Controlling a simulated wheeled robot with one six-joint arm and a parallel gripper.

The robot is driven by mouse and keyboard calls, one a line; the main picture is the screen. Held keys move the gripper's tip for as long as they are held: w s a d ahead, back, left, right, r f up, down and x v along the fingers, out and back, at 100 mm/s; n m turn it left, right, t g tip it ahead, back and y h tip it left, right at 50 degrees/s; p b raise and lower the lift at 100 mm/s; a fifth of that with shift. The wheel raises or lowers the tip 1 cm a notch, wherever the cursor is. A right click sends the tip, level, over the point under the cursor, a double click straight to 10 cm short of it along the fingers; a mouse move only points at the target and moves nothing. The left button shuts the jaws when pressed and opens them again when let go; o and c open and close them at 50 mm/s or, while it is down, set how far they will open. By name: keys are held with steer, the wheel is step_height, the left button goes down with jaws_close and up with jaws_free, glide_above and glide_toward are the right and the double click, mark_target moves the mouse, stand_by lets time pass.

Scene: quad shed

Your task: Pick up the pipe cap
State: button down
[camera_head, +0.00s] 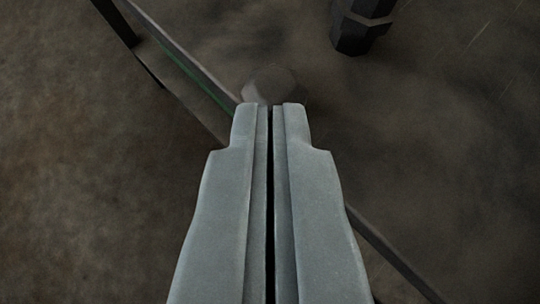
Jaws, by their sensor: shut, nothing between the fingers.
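My gripper (270,106) is shut and empty, with its two pale grey fingers side by side in the middle of the view. Just beyond the fingertips is a small faceted grey-brown object, which looks like the pipe cap (272,80). The fingertips overlap its lower part in the picture, so that part is hidden. I cannot tell whether the fingers touch it.
A dark, faceted post-like object (357,30) stands at the top right, cut off by the edge. A narrow bar (185,62) with a green strip runs diagonally from top left, behind my gripper, to bottom right. The brown, blotchy surface is otherwise clear.

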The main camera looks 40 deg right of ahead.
steer(key=s+a, duration=0.5)
steer(key=s, duration=0.1)
steer(key=shift+a, duration=0.15)
steer(key=c, duration=1.9)
jaws_free()
steer(key=shift+s+a+r, duration=0.1)
steer(key=shift+s, duration=0.1)
steer(key=o, duration=0.7)
steer(key=shift+o, duration=1.2)
steer(key=g+y, duration=0.4)
steer(key=g, duration=0.1)
glide_toward(283, 87)
steer(key=x, duration=0.4)
steer(key=shift+f, duration=0.2)
steer(key=shift+x, duration=2.7)
